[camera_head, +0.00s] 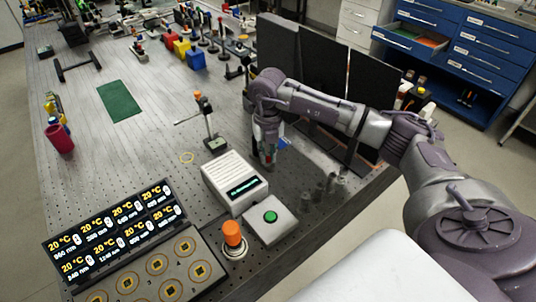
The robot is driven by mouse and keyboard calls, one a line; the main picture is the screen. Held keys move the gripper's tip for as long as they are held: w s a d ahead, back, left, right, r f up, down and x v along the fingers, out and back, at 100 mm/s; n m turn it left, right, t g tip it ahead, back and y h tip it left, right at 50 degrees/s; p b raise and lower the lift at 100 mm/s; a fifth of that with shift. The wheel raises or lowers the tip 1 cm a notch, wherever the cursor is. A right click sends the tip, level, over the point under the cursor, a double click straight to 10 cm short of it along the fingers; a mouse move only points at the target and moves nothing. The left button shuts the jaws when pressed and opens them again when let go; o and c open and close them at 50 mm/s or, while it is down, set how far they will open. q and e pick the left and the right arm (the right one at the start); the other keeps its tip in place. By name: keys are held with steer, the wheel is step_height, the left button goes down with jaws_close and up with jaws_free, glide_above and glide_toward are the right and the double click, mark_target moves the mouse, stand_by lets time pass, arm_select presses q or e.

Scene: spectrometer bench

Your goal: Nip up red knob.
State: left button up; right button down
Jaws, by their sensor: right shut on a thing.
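My right arm comes in from the right, and its gripper (268,161) points down over the bench, behind the white box with a dark display. The gripper is shut on a small red thing, the red knob (268,156), of which only a little red shows between the fingers. The fingers hide the rest, and I cannot tell whether it touches the bench. My left gripper is out of view.
The white display box (232,182) and a green-button box (270,218) stand in front of the gripper. An orange-topped knob (233,236) is nearer. Dark panels (323,66) stand behind my arm. Bare bench lies around the green mat (120,101).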

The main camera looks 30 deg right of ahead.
mark_target(268, 158)
steer(key=m, duration=0.4)
steer(key=shift+r+m, duration=0.1)
steer(key=shift+m, duration=0.2)
steer(key=shift+w+m, duration=0.1)
steer(key=shift+m, duration=2.5)
steer(key=c, duration=1.1)
jaws_free()
step_height(268, 158, up, 12)
